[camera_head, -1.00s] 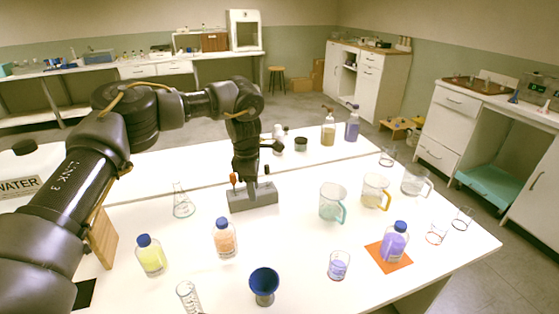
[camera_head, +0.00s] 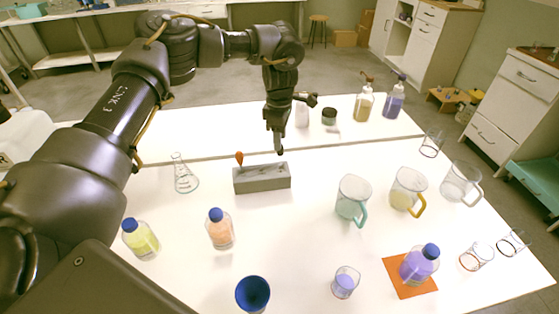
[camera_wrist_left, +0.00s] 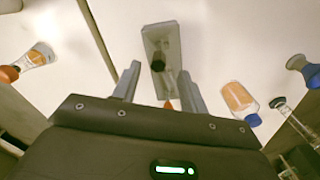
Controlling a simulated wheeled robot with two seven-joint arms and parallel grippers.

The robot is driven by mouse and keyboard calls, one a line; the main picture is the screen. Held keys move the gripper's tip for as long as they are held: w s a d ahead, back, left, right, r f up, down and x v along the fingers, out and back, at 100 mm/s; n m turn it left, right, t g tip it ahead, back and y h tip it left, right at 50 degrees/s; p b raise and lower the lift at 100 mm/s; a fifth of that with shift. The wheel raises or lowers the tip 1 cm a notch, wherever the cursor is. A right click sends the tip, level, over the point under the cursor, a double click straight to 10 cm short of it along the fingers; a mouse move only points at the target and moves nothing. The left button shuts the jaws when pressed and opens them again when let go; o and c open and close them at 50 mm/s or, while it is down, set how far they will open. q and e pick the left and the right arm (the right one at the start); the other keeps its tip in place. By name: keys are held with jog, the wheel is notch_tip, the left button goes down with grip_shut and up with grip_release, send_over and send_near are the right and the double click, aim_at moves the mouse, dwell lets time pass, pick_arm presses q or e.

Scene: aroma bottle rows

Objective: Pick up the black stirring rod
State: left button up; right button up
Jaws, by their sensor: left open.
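The grey holder block (camera_head: 262,182) stands on the white table. It also shows in the left wrist view (camera_wrist_left: 150,38). An orange-topped rod (camera_head: 239,160) stands at its left end in the head view. In the left wrist view, a dark round top (camera_wrist_left: 158,62), apparently the black stirring rod, stands in the block between my left fingers. My left gripper (camera_head: 278,138) points down over the right part of the block. Its fingers (camera_wrist_left: 158,76) are open, one on each side of the dark top, without visible contact. The rod's lower part is hidden. My right gripper is out of view.
A conical flask (camera_head: 184,178) stands left of the block. Capped bottles with yellow (camera_head: 142,240) and orange (camera_head: 220,232) contents stand in front. A blue funnel (camera_head: 253,293) is nearer. Beakers and jugs (camera_head: 352,198) stand to the right.

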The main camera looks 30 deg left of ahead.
aim_at(280, 155)
pick_arm(q)
jog(key=shift+w+f, duration=0.55)
jog(key=shift+f, duration=0.35)
jog(key=shift+s+a+f, duration=0.1)
jog(key=shift+a+f, duration=0.05)
jog(key=shift+a, duration=0.05)
jog(key=shift+s, duration=0.3)
jog(key=f, duration=0.1)
jog(key=f+p, duration=0.1)
jog(key=f, duration=0.2)
jog(key=shift+d+f, duration=0.25)
jog(key=shift+f, duration=0.2)
jog(key=shift+c, duration=0.6)
jog(key=c, duration=0.7)
jog(key=shift+c, duration=0.5)
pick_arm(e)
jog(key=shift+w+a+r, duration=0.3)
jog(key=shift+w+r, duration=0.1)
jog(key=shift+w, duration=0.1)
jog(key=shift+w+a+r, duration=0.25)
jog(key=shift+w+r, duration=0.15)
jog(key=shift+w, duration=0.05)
